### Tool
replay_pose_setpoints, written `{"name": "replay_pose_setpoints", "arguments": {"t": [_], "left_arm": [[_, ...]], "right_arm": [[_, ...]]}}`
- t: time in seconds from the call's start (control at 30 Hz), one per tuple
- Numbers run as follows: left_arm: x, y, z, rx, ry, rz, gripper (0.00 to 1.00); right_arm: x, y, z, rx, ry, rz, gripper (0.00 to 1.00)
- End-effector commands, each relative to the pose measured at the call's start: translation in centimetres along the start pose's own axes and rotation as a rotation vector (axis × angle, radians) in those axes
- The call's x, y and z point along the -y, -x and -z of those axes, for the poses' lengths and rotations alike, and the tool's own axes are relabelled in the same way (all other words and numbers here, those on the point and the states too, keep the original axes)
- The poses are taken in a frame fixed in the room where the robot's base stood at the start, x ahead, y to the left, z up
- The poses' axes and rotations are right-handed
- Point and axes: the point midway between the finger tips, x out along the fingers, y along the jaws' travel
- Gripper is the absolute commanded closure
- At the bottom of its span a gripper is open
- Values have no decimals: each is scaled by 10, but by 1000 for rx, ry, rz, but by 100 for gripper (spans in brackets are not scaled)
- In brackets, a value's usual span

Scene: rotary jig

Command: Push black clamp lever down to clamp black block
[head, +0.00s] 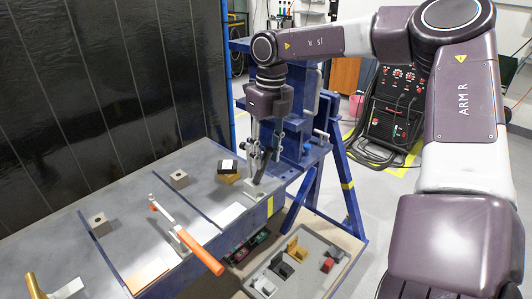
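My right gripper (264,151) points down from above at the right end of the grey worktable (165,205). Its fingers are at the toggle clamp there, close to the black clamp lever (264,172). The lever and fingers overlap in the head view, so I cannot tell whether they touch or whether the fingers are open. My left gripper is not in view.
A clamp with an orange handle (201,253) sticks out over the table's front edge; a yellow handle (34,286) is at lower left. Small grey blocks (179,180) stand on the table. A grey tray (318,272) with parts lies below. A blue frame (318,150) stands behind.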

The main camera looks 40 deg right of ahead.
Motion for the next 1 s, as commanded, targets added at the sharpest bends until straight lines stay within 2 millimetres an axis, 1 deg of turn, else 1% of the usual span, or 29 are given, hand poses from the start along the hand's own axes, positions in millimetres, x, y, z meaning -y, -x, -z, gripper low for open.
{"name": "replay_pose_setpoints", "arguments": {"t": [0.1, 0.33, 0.37, 0.63, 0.67, 1.0], "left_arm": [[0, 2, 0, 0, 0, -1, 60], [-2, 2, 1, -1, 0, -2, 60], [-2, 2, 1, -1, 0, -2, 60], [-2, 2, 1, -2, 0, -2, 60], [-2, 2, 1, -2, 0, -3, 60], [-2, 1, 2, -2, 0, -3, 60]], "right_arm": [[0, -6, 0, -1, -1, 0, 67], [0, -7, 0, 1, -1, -1, 67], [0, -7, 0, 1, -1, -1, 69], [0, -6, 0, 1, -1, 0, 99], [0, -6, 0, 1, -1, 0, 100], [1, -6, 0, 4, -1, 0, 100]]}}
